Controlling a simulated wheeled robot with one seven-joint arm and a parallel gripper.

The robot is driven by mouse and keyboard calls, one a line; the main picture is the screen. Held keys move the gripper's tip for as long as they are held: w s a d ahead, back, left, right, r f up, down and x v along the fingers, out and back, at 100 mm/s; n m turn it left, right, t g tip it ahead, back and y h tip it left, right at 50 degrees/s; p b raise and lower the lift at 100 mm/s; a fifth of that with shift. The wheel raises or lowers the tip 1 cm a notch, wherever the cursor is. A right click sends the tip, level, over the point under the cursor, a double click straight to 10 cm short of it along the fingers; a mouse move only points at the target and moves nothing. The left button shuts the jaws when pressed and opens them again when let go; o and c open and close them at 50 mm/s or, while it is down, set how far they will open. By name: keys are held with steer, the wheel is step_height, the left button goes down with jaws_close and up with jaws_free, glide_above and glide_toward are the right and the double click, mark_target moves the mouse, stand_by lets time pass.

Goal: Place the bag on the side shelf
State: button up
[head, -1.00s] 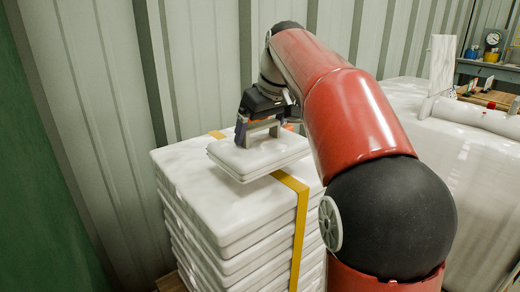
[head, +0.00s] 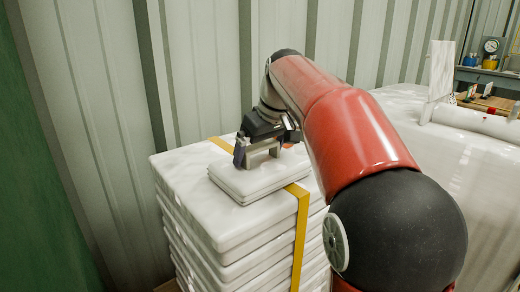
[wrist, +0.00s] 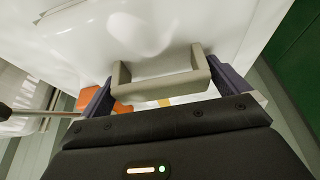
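The small white bag (head: 258,187) lies flat on top of a strapped stack of white slabs or sacks (head: 195,190) in the head view. Its beige handle (wrist: 160,85) stands up from the white surface in the wrist view. My gripper (head: 262,155) is directly over the bag, pointing down. Its dark fingers (wrist: 165,85) stand one at each end of the handle and appear to press against it. The bag's underside is hidden. I cannot make out a separate side shelf.
A yellow strap (head: 301,235) runs over the stack. A large white rounded body (head: 460,160) with a pipe stands at the right. A corrugated wall (head: 200,70) is close behind. A bench with a gauge (head: 491,45) is at the far right.

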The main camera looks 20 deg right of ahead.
steer(key=shift+s+r, duration=0.1)
steer(key=shift+r, duration=0.4)
steer(key=p+v, duration=0.3)
steer(key=v, duration=0.8)
steer(key=shift+s+d, duration=0.15)
steer(key=shift+s, duration=0.05)
steer(key=shift+r, duration=0.1)
